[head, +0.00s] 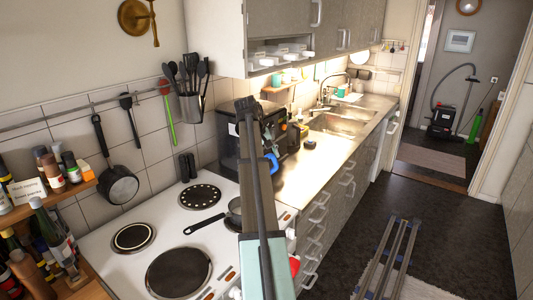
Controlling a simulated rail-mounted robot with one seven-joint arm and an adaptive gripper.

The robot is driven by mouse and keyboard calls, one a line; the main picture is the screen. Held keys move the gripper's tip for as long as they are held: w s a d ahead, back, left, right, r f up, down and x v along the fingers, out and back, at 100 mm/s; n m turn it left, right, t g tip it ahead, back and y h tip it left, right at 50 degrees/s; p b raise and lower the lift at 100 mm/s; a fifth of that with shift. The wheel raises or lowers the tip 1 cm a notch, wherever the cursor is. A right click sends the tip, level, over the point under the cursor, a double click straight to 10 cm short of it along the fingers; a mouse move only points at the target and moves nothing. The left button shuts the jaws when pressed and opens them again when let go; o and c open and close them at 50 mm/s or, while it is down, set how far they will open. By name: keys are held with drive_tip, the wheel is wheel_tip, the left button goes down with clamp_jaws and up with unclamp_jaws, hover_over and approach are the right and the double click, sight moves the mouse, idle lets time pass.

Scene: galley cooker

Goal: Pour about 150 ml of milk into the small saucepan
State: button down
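A small saucepan (233,209) with a grey body and a dark handle stands on the right part of the white cooker. Its handle points to the lower left, and my arm hides its right side. My arm rises from the bottom centre across the cooker's right edge. A dark part at its upper end may be my gripper (249,108). Its fingers cannot be made out, nor whether it holds anything. I can make out no milk container.
The cooker (110,262) has several dark hotplates. A black appliance (229,142) stands behind my arm, with small items around it. Bottles crowd the shelves at left. A dark pan (118,187) hangs on the tiled wall. The counter (318,160) toward the sink is mostly clear.

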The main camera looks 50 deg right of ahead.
drive_tip(key=shift+s+d+f+m+t+y, duration=0.1)
drive_tip(key=shift+s+f+m+t+y, duration=0.15)
drive_tip(key=shift+f+y, duration=0.25)
drive_tip(key=shift+s+f+m+t+y, duration=0.25)
drive_tip(key=shift+f+y, duration=0.1)
drive_tip(key=shift+y, duration=0.25)
drive_tip(key=shift+w+f+t+y, duration=0.2)
drive_tip(key=shift+t+y, duration=0.1)
drive_tip(key=shift+y, duration=0.2)
drive_tip(key=shift+w+d+f+n+y+p, duration=0.15)
drive_tip(key=shift+w+f+n+y+p, duration=0.15)
drive_tip(key=shift+f+n, duration=0.25)
drive_tip(key=shift+w+r, duration=0.1)
